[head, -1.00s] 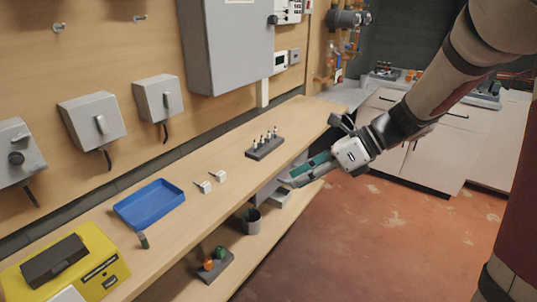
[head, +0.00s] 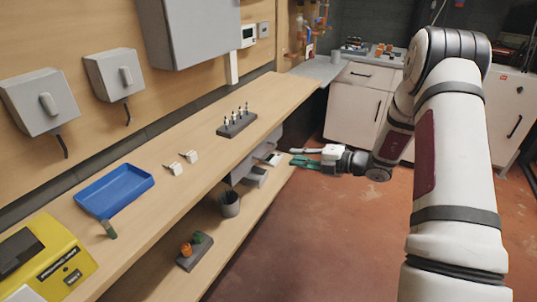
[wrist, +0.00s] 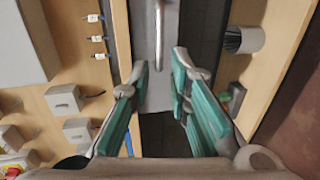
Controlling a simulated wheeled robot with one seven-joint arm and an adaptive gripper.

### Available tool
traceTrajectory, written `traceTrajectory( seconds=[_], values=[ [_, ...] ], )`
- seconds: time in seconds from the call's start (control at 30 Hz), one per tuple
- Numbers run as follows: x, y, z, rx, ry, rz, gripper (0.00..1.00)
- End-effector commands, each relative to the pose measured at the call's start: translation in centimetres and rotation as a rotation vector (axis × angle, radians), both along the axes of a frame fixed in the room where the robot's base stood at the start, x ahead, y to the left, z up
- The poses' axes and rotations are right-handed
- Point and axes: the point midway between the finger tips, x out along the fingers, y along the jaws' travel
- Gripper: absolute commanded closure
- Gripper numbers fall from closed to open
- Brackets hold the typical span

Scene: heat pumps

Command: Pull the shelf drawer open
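The shelf drawer is a grey box front (wrist: 172,90) under the upper shelf in the wrist view, with a slim metal bar handle (wrist: 158,40). In the head view, grey drawer parts (head: 257,177) show below the shelf edge, partly hidden by the shelf. My gripper (head: 293,157) is just right of them, pointing left toward the shelf. In the wrist view my gripper (wrist: 160,72) has its green-padded fingers apart, with nothing held. The handle lines up with the gap between the fingertips and seems to lie beyond them; contact cannot be told.
The wooden upper shelf (head: 140,233) carries a blue tray (head: 115,190), a yellow case (head: 68,262) and a rack of small parts (head: 237,123). A grey cup (head: 229,204) stands on the lower shelf. The red floor (head: 330,235) to the right is clear.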

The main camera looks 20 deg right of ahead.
Motion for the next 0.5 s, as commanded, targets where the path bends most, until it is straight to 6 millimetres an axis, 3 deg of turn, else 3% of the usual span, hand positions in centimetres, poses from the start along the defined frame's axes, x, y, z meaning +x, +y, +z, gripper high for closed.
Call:
traceTrajectory(
  seconds=[0.3, 0.5],
  values=[
    [4.4, 4.6, -1.4, -0.001, -0.001, 0.006, 0.82],
    [6.5, 6.5, -2.0, -0.002, -0.002, 0.004, 0.82]
  ],
)
